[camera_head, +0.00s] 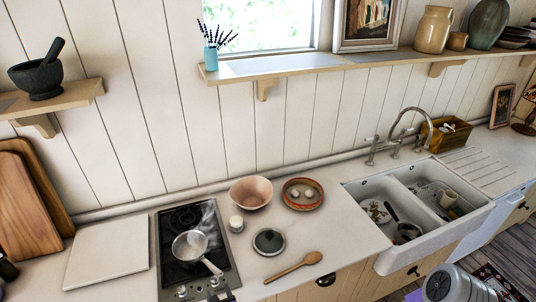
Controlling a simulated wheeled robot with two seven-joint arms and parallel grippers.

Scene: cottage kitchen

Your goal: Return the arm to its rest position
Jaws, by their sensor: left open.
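The rest of the left arm is out of view. My right gripper is not in view; a grey and white rounded part at the lower right looks like my own arm.
A white board (108,252) lies left. The sink (418,207) holds several dishes.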

